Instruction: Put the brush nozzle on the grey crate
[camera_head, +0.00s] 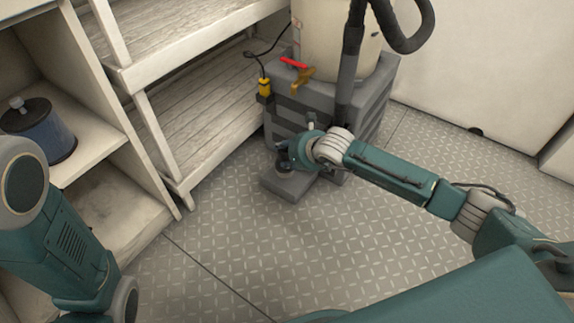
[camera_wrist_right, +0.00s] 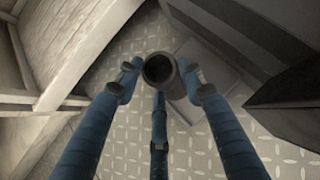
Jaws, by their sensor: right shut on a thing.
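My right gripper (camera_wrist_right: 159,78) is shut on a dark grey hollow tube, which I take to be the brush nozzle (camera_wrist_right: 179,86). Its round open end faces the wrist camera; its far end and any bristles are hidden. In the head view my right gripper (camera_head: 285,158) is in front of the grey crate (camera_head: 276,125), beside its lower front. The slatted grey crate stands on the floor with a large cream tank (camera_head: 325,40) on top. My left gripper is out of view; only part of the left arm shows.
A low flat grey block (camera_head: 292,186) lies below the right gripper; whether it joins the crate is unclear. A brass tap (camera_head: 302,80) with a red handle juts over the crate. White shelving (camera_head: 150,70) and a blue pot (camera_head: 42,132) are at left. The foreground floor is clear.

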